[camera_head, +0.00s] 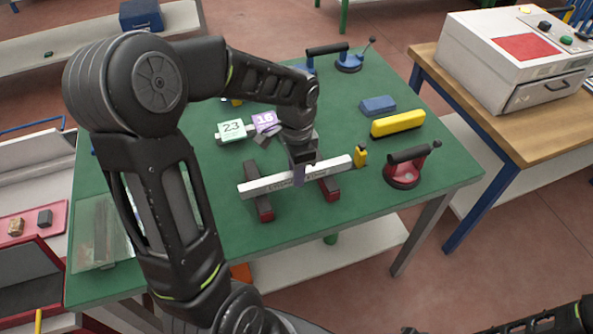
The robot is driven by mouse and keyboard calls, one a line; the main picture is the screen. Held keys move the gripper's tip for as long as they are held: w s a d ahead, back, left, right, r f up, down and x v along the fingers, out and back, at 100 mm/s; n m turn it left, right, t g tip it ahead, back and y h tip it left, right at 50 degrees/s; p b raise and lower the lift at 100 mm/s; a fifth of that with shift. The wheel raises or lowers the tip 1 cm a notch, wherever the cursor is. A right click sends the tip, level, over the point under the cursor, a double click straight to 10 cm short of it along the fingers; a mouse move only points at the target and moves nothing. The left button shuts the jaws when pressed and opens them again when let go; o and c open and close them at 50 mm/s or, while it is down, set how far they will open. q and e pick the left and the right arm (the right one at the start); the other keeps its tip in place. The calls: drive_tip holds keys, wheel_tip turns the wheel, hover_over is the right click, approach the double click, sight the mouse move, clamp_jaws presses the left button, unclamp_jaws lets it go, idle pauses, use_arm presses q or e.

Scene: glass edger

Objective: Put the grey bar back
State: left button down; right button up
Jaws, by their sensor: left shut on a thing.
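The long light grey bar (262,186) lies level over two dark supports on the green table, with lettering along its side. The left support (263,208) and the right support (330,191) are dark with red parts. My left gripper (299,177) reaches down from above and is shut on the bar near its middle. Its fingers cover part of the bar. I cannot tell whether the bar rests on the supports or hangs just over them. My right gripper is out of view; a dark part of my body shows at the bottom right.
On the green table (420,185) stand a red suction lifter (403,172), a blue lifter (348,62), a yellow block (398,123), a blue block (377,105), a small yellow item (361,155), number cards (231,130) and glass sheets (97,235). A machine (515,60) stands right.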

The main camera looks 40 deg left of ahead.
use_arm(q)
drive_tip(key=shift+f, duration=0.1)
drive_tip(key=c, duration=1.2)
unclamp_jaws()
wheel_tip(320, 180, up, 8)
drive_tip(key=shift+f, duration=0.1)
drive_tip(key=shift+d, duration=0.1)
